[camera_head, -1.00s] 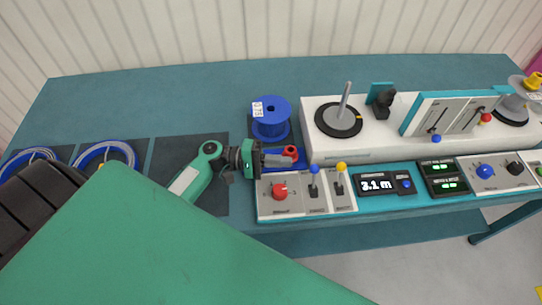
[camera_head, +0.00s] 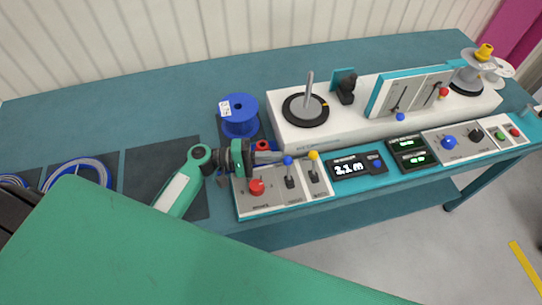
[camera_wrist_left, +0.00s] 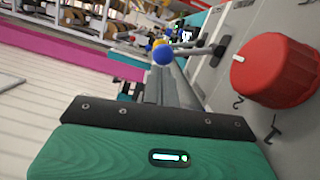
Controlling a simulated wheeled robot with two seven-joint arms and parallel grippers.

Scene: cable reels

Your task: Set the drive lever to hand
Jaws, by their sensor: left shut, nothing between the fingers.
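On the front panel (camera_head: 270,205) stand two small levers, one with a blue knob (camera_head: 288,161) and one with a yellow knob (camera_head: 313,156). Both stand roughly upright; their labels are too small to read, so I cannot tell which is the drive lever. My left gripper (camera_head: 277,157) is shut and empty, its fingers pointing right at the blue knob. In the left wrist view the blue knob (camera_wrist_left: 163,53) is just beyond the fingers (camera_wrist_left: 172,85); I cannot tell whether they touch it. The yellow knob (camera_wrist_left: 158,43) is partly hidden behind it. My right gripper is not in view.
A red rotary knob (camera_head: 257,187) sits left of the levers, close beside the fingers in the left wrist view (camera_wrist_left: 275,70). A blue reel (camera_head: 238,117) stands behind the gripper. A display (camera_head: 355,168) is right of the levers. The white machine (camera_head: 375,118) stands behind the panel.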

